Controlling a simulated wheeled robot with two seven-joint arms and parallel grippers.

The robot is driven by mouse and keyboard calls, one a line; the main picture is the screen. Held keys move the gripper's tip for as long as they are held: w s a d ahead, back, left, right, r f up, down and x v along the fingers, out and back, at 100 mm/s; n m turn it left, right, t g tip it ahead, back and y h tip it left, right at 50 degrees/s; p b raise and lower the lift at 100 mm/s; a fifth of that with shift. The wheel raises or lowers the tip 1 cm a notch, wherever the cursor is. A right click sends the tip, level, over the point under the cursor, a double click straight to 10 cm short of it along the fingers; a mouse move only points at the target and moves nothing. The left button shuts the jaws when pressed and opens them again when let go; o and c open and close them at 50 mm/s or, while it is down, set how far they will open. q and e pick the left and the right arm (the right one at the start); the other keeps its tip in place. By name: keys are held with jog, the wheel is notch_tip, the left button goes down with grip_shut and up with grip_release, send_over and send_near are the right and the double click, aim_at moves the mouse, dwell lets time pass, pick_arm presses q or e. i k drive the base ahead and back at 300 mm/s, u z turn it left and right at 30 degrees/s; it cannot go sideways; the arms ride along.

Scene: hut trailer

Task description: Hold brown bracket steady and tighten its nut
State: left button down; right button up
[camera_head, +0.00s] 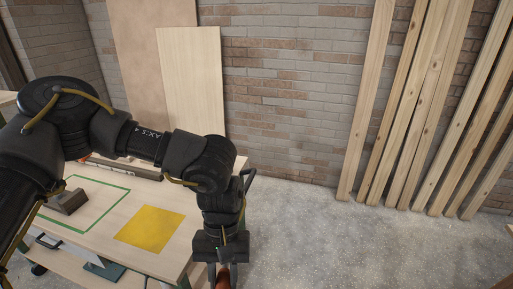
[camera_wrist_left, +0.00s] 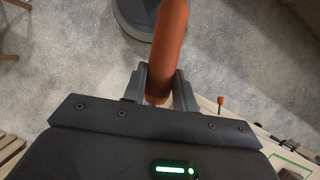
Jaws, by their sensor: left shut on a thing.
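My left gripper (camera_head: 223,276) points down in front of the workbench's right edge, at the bottom of the head view. It is shut on an orange-brown rounded bar (camera_wrist_left: 170,45), which looks like a handle; its far end runs out of the wrist view. A bit of the bar (camera_head: 223,282) shows between the fingers in the head view. A dark brown-grey block (camera_head: 68,201) lies on the bench within a green outline; I cannot tell if it is the bracket. No nut can be made out. My right gripper is not in view.
The workbench (camera_head: 150,200) carries a yellow square (camera_head: 150,229) and a long level-like bar at its back edge. A small orange-topped item (camera_wrist_left: 220,101) stands by the bench edge in the wrist view. Planks (camera_head: 405,110) lean on the brick wall. The floor at right is clear.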

aim_at(69, 201)
jog(key=k, duration=0.55)
jog(key=u, duration=2)
jog(key=i, duration=2.95)
jog(key=z, duration=1.8)
